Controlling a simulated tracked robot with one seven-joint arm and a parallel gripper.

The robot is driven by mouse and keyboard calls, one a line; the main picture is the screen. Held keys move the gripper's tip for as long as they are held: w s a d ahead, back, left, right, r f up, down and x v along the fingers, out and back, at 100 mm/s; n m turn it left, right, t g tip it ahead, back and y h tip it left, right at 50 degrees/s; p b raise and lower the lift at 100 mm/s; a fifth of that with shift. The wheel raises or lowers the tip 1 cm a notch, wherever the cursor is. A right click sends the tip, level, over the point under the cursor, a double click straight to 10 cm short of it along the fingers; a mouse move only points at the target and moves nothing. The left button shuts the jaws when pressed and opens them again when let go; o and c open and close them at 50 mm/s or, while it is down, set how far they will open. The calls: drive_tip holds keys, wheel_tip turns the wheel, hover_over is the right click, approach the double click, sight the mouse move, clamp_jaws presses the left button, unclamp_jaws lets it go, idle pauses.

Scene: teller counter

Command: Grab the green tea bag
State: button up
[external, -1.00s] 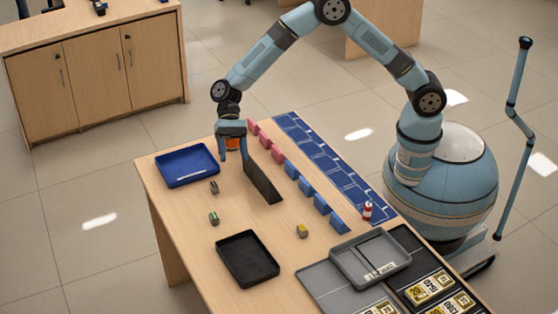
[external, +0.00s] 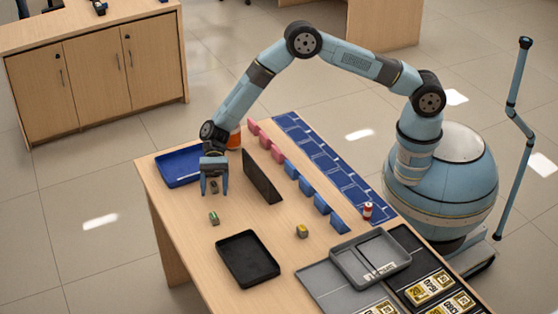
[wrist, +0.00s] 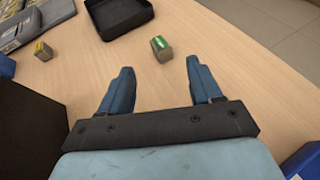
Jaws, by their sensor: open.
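A small block with a green top (external: 214,218), which looks like the green tea bag, lies on the wooden table. It also shows in the wrist view (wrist: 161,48), just beyond my fingertips and roughly centred between them. My gripper (external: 214,190) is open, fingers pointing down, above the table on the far side of the green-topped block. A small dark block (external: 213,186) shows between the fingers in the external view; I cannot tell its depth there, and the wrist view does not show it. Both wrist-view fingers (wrist: 160,72) are empty.
A black upright panel (external: 262,176) stands right of my gripper. A blue tray (external: 174,168) is to the left behind it. A black tray (external: 248,259) and a yellow-topped block (external: 302,231) lie nearer the camera. Bare wood surrounds the green-topped block.

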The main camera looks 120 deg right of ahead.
sight(214, 219)
drive_tip(key=x, duration=0.8)
drive_tip(key=shift+a+f, duration=0.3)
clamp_jaws()
idle(0.3)
